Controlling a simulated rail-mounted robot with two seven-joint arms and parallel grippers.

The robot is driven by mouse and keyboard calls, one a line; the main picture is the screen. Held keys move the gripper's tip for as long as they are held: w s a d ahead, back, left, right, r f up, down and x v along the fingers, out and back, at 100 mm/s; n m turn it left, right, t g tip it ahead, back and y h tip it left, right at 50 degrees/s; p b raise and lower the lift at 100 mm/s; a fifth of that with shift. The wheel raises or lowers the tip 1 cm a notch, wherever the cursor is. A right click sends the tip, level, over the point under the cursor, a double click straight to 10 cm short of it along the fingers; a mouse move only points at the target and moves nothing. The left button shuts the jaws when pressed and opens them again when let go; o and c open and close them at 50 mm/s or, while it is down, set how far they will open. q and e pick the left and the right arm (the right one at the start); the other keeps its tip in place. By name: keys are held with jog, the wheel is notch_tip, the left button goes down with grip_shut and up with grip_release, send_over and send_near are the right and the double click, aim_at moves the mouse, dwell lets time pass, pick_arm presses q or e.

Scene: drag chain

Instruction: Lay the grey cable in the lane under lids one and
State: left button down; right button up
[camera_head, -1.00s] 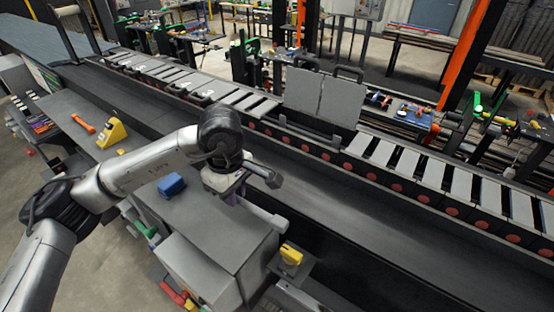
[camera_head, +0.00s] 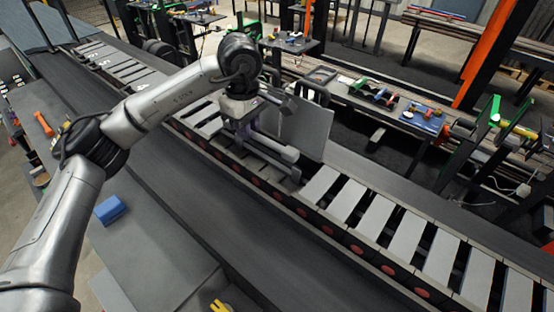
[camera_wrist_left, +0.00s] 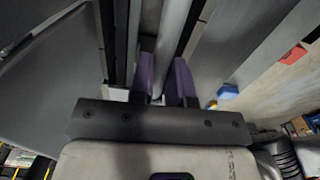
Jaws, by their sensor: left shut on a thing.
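My left gripper (camera_head: 246,127) has purple fingers and is over the drag chain (camera_head: 402,244), beside a raised grey lid (camera_head: 308,128). It is shut on the grey cable (camera_head: 276,148), which shows as a stiff light grey bar reaching right of the fingers. In the left wrist view the cable (camera_wrist_left: 171,42) runs between the two purple fingers (camera_wrist_left: 166,82), and a large grey plate stands at the left. A second raised lid is mostly hidden behind my wrist. Whether the cable touches the lane floor cannot be told. My right gripper is not in view.
Grey cross slats with dark gaps and red discs along the side continue to the lower right. A blue block (camera_head: 110,211) and a yellow piece (camera_head: 219,306) lie on the near bench. A rail with tools (camera_head: 423,117) stands behind. The dark near trough (camera_head: 215,225) is clear.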

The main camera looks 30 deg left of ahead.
pick_arm(q)
jog(key=shift+s+a+f, duration=0.1)
jog(key=shift+f, duration=0.25)
jog(key=p, duration=0.2)
send_over(248, 160)
jog(key=s+d, duration=0.2)
notch_tip(248, 160, down, 5)
jog(key=shift+a+r, duration=0.1)
jog(key=shift+a, duration=0.05)
jog(key=shift+w+f+p, duration=0.1)
jog(key=shift+f+p, duration=0.3)
jog(key=shift+f, duration=1.9)
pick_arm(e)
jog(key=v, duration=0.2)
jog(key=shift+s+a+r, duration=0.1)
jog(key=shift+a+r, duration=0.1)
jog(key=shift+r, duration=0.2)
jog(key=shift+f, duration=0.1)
pick_arm(q)
jog(key=shift+f, duration=0.2)
jog(key=c, duration=1.4)
grip_release()
jog(key=shift+o, duration=0.2)
jog(key=shift+r, duration=0.1)
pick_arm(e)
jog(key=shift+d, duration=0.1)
